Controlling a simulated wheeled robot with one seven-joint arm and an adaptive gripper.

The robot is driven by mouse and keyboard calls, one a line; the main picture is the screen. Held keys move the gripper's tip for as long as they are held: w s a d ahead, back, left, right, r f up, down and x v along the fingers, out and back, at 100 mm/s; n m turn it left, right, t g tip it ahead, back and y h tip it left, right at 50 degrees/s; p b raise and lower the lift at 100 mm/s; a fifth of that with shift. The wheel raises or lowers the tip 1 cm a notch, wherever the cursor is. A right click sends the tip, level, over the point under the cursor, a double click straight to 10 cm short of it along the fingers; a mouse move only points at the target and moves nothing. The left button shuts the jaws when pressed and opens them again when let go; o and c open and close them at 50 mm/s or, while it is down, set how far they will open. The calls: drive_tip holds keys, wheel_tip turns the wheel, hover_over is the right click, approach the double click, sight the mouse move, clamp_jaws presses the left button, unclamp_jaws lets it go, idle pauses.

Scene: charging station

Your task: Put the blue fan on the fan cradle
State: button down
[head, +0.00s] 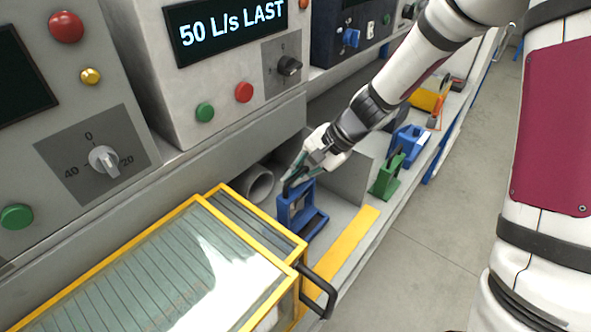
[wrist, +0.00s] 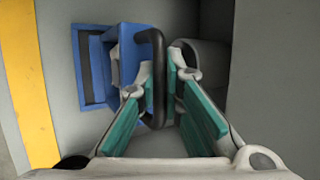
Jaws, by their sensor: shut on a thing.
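The blue fan (head: 290,218) stands upright on the grey bench beside a pipe mouth, with a dark handle on its top. In the wrist view the blue fan (wrist: 92,65) is at upper left, and its dark handle (wrist: 157,45) runs between the green finger pads. My gripper (head: 296,180) is above the fan and shut on this handle; it also shows in the wrist view (wrist: 162,85). I cannot make out a separate fan cradle; whether the fan rests on one is unclear.
A grey pipe (head: 260,187) opens left of the fan. A yellow-framed glass-topped box (head: 238,225) with a black handle (head: 318,290) is in front. A yellow strip (head: 345,248) lines the bench edge.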

sight(297, 188)
drive_tip(key=shift+f+b, duration=0.85)
drive_tip(key=shift+f, duration=0.95)
drive_tip(key=c, duration=1.6)
unclamp_jaws()
drive_tip(key=shift+c, duration=0.2)
drive_tip(key=v, duration=1.2)
drive_tip(key=s+d+r+n+t+h, duration=0.2)
drive_tip(key=s+r, duration=0.4)
drive_tip(key=s, duration=0.4)
drive_tip(key=s+d+r+n+t+h, duration=0.1)
drive_tip(key=s+d+r+n+h, duration=0.4)
drive_tip(key=s, duration=0.6)
drive_tip(key=shift+r+n+t, duration=0.4)
drive_tip(key=shift+r, duration=0.5)
